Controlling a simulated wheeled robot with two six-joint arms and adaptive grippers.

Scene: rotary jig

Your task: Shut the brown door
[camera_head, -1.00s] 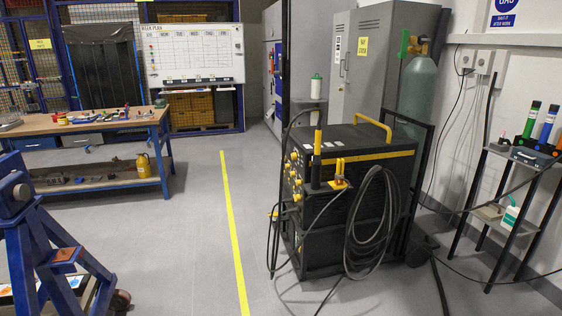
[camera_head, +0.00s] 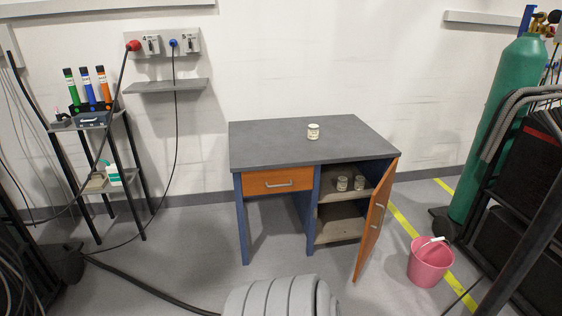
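The brown door (camera_head: 376,222) is on the right front of a small desk with a grey top (camera_head: 290,140) and blue legs. It stands open, swung out toward me to the right, with a silver handle (camera_head: 378,216) on its outer face. Inside the cabinet (camera_head: 338,227) two small jars (camera_head: 342,183) stand on the upper shelf. A closed brown drawer (camera_head: 277,182) is at the desk's left. Neither of my grippers is in view.
A white jar (camera_head: 313,131) stands on the desk top. A pink bucket (camera_head: 430,262) is on the floor right of the door. A green gas cylinder (camera_head: 497,130) stands at right, a tool rack (camera_head: 110,150) at left. A ribbed grey object (camera_head: 283,297) is at the bottom.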

